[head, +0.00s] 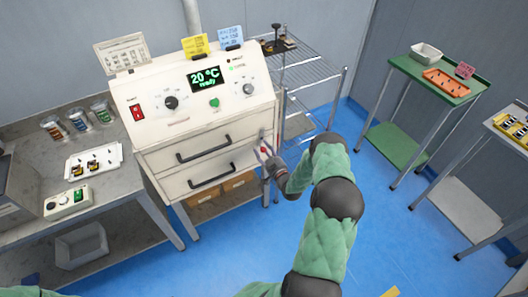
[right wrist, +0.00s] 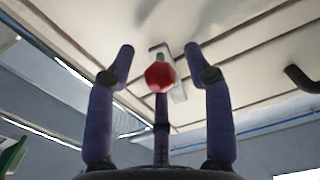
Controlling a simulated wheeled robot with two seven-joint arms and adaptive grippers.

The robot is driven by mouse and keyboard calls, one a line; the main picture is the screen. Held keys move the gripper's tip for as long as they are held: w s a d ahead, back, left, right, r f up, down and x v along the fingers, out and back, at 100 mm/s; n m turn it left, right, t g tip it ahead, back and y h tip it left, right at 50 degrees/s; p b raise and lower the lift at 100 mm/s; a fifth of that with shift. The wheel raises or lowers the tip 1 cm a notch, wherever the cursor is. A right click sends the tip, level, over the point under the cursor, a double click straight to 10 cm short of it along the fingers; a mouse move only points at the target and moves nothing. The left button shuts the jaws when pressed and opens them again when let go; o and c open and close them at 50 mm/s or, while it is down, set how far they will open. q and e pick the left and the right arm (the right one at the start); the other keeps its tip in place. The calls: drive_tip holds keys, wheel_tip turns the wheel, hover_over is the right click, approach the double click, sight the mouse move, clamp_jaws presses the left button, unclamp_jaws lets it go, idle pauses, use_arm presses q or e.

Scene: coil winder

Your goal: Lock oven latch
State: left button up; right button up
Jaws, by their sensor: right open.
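The cream oven (head: 160,140) stands against the back wall with its display reading 20 °C and "ready". Its two front drawers with dark handles look closed. In the right wrist view, the latch shows as a red faceted knob (right wrist: 160,77) on a metal bracket (right wrist: 173,88) on the oven front. My right gripper (head: 263,148) is at the right edge of the oven front. It also shows in the right wrist view (right wrist: 160,65), open, with its fingers spread on either side of the red knob and apart from it. My left gripper is out of view.
A wire rack (head: 310,75) stands close to the right of the oven. A grey bench (head: 125,215) with a white tray (head: 95,160) and jars is on the left. A green-topped table (head: 410,68) stands at the far right. The blue floor between is clear.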

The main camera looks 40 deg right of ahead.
drive_tip(key=shift+c, duration=0.3)
clamp_jaws()
drive_tip(key=shift+d+f+n+b, duration=0.1)
drive_tip(key=shift+d+n+b, duration=0.1)
drive_tip(key=shift+n+b, duration=0.3)
drive_tip(key=shift+s+d+n+b, duration=0.15)
drive_tip(key=shift+n+b, duration=0.25)
drive_tip(key=shift+n, duration=0.4)
drive_tip(key=shift+o, duration=0.3)
unclamp_jaws()
